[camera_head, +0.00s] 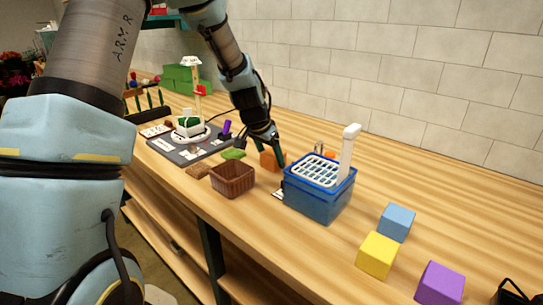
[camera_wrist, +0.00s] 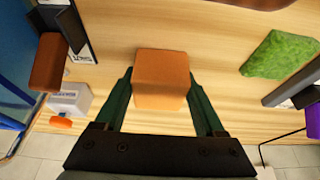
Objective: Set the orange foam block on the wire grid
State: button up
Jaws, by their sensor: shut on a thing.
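The orange foam block (camera_head: 268,160) is between the fingers of my gripper (camera_head: 268,141) in the head view, behind the brown basket. In the wrist view the block (camera_wrist: 161,75) sits between both green fingers of my gripper (camera_wrist: 163,105), which is shut on it. I cannot tell whether the block touches the table or is just above it. The white wire grid (camera_head: 317,171) lies on top of a blue bin (camera_head: 318,203), a short way right of the block. The bin shows only as a blue edge at the left of the wrist view.
A white upright post (camera_head: 349,151) rises at the bin's right rear. Blue (camera_head: 396,222), yellow (camera_head: 377,254) and purple (camera_head: 440,283) blocks lie right of the bin.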

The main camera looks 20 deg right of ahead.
jog(key=shift+f, duration=0.15)
jog(key=o, duration=1.3)
jog(key=shift+c, duration=0.2)
jog(key=shift+r, duration=0.2)
jog(key=b+v, duration=0.2)
jog(key=v, duration=1)
jog(key=s+a+f+n+y, duration=0.1)
jog(key=s+a+f+n, duration=0.1)
jog(key=a, duration=0.7)
jog(key=s+a+f+n+y, duration=0.1)
jog(key=s+a+f+n, duration=0.2)
jog(key=a, duration=0.7)
jog(key=s+a+f+n+y, duration=0.1)
jog(key=s+a+f+n, duration=0.1)
jog(key=s+a+n, duration=0.4)
jog(key=a, duration=0.4)
jog(key=shift+s+a+f+n+y, duration=0.2)
jog(key=shift+f+n+y, duration=0.1)
jog(key=shift+f+y, duration=0.1)
